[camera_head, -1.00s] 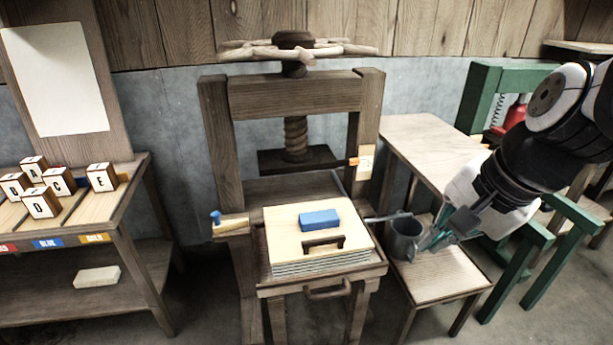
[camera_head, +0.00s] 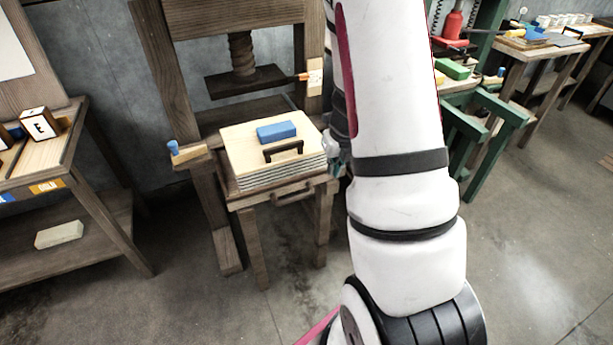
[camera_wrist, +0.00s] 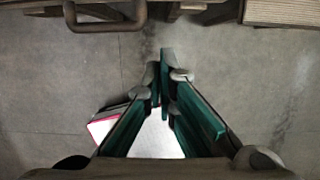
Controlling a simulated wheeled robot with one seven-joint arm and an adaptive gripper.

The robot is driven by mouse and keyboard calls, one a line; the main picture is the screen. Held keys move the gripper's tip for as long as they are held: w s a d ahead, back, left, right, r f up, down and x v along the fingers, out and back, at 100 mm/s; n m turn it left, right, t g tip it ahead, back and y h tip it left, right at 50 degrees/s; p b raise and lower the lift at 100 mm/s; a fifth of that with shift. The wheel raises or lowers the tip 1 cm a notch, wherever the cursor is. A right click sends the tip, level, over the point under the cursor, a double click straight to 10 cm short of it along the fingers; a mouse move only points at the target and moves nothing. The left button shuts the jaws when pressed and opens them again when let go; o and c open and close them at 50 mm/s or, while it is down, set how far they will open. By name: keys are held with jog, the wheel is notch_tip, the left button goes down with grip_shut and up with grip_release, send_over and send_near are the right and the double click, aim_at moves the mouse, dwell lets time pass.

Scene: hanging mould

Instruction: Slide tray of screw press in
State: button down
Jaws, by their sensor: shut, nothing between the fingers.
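The wooden screw press (camera_head: 188,75) stands at the back, its dark pressing plate (camera_head: 248,82) raised under the screw. The tray (camera_head: 240,201) sticks out at the front, with a bar handle (camera_head: 293,191) on its front edge. A stack of pale boards (camera_head: 250,150) lies on it, with a dark handle (camera_head: 283,150) and a blue block (camera_head: 276,131) on top. My gripper is mostly hidden behind my arm in the head view, near the tray's right side. In the wrist view my gripper (camera_wrist: 165,58) is shut and empty, apart from a handle bar (camera_wrist: 105,23) at upper left.
A side table (camera_head: 75,150) with a letter block (camera_head: 40,124) stands at the left. A small blue-topped peg (camera_head: 173,148) sits on a ledge left of the stack. Green stands (camera_head: 490,135) are at the right. Floor (camera_head: 215,305) in front of the tray is clear.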

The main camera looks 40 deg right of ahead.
jog(key=shift+w+d+f+b, duration=0.3)
jog(key=shift+w+f+b, duration=0.2)
jog(key=shift+w+f, duration=0.85)
jog(key=shift+w+d+f+b, duration=0.25)
jog(key=shift+w+f+b, duration=0.35)
jog(key=shift+f, duration=1.2)
jog(key=shift+w+d+f+b, duration=0.35)
jog(key=shift+w+f, duration=0.8)
jog(key=shift+f, duration=0.45)
jog(key=shift+w, duration=0.1)
